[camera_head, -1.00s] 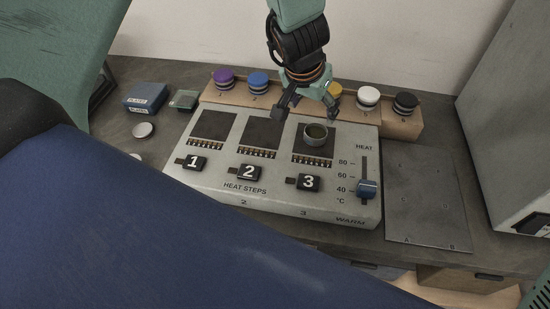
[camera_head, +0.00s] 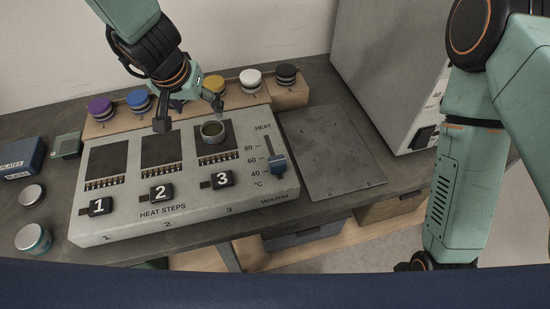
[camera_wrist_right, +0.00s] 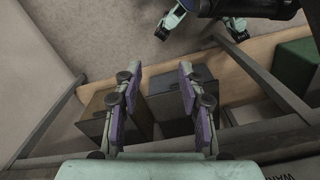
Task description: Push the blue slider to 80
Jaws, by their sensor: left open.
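The blue slider (camera_head: 277,164) sits in the lower part of its vertical slot on the right side of the grey heat panel (camera_head: 110,222), around the 40 mark and below the 80 mark (camera_head: 247,149). My left gripper (camera_head: 189,114) is open and empty above the panel's back edge, up and left of the slider and apart from it. My right gripper (camera_wrist_right: 160,72) is open and empty in the right wrist view, over the floor and drawers. In the head view my right arm hangs at the right; its gripper is mostly hidden.
A round cup (camera_head: 213,131) stands on the pad above tile 3. A bare metal plate (camera_head: 330,150) lies right of the panel, before a large grey box (camera_head: 390,70).

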